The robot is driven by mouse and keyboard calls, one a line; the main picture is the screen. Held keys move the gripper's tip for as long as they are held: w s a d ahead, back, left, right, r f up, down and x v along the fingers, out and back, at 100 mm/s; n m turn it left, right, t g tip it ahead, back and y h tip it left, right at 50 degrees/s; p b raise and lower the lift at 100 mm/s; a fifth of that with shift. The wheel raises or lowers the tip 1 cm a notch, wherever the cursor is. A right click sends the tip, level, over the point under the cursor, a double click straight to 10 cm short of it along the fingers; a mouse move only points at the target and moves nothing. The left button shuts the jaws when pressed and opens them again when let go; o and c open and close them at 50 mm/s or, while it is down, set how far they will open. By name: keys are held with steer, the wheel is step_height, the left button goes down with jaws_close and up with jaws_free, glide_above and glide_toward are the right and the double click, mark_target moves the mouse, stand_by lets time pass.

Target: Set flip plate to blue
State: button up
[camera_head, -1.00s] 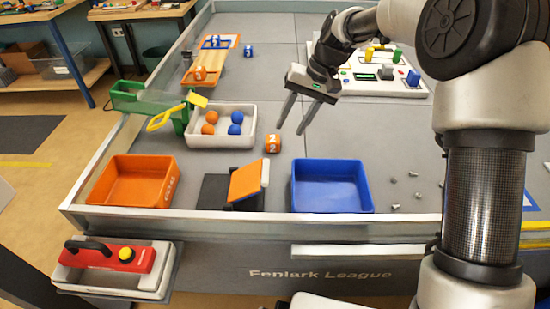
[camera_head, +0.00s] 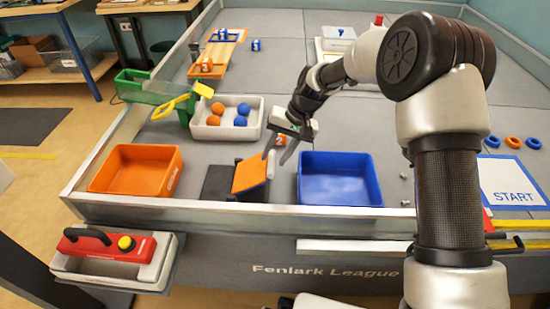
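The flip plate (camera_head: 250,174) is a small tilted panel on a dark base, between the orange and blue bins. Its orange face is toward me and a pale edge shows on its right. No blue face is visible. My gripper (camera_head: 279,155) points down just above and behind the right edge of the plate. Its two fingers are apart with nothing seen between them. I cannot tell whether a finger touches the plate.
An orange bin (camera_head: 122,149) stands left of the plate and a blue bin (camera_head: 340,206) right.

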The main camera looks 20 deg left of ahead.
steer(key=shift+a+f, duration=0.15)
steer(key=shift+f, duration=0.2)
jaws_close()
steer(key=shift+r, duration=0.2)
